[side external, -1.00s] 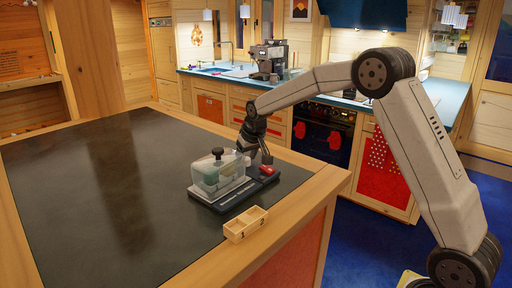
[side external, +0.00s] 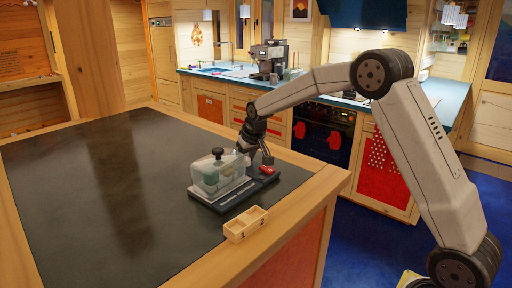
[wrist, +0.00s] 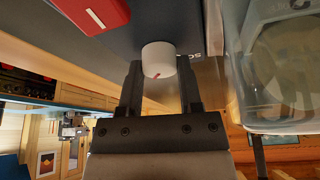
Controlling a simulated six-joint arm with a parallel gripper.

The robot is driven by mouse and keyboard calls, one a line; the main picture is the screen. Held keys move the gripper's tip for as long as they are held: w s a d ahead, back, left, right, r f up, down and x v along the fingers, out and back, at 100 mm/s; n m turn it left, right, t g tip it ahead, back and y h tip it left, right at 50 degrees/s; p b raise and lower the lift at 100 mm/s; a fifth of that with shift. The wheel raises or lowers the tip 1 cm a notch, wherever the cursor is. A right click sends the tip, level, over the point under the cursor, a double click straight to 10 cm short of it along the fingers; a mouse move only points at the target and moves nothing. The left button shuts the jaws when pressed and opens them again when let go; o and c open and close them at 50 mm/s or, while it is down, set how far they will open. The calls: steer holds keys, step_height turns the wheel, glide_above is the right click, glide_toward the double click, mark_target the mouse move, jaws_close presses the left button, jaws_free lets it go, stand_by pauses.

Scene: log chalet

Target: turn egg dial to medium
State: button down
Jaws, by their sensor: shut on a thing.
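The egg cooker (side external: 222,196) stands on the dark table top, with a clear lid and a black knob. Its clear lid (wrist: 280,70) fills the right of the wrist view. The white dial (wrist: 158,60) is a short round knob with a small red mark on its near rim. My gripper (wrist: 160,78) has one finger on each side of the dial and is shut on it. In the side view my gripper (side external: 251,160) reaches down behind the cooker's right part, and the dial is hard to make out there. The dial's setting cannot be read.
A red switch (wrist: 92,12) sits on the cooker's base near the dial; it also shows in the side view (side external: 267,170). A small wooden box with two compartments (side external: 237,236) stands on the table's front edge. The table's left part is clear.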

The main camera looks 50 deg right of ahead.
mark_target(257, 166)
steer(key=shift+n, duration=0.3)
steer(key=n+y, duration=0.1)
steer(key=n, duration=0.2)
steer(key=shift+d+n+g+y, duration=0.15)
steer(key=shift+n+y, duration=0.35)
steer(key=shift+n, duration=0.7)
steer(key=shift+a+n+g+y, duration=0.15)
steer(key=shift+n+y, duration=0.35)
steer(key=shift+n, duration=0.7)
steer(key=shift+d, duration=0.15)
steer(key=c, duration=0.5)
jaws_free()
steer(key=shift+c, duration=0.2)
steer(key=v, duration=0.8)
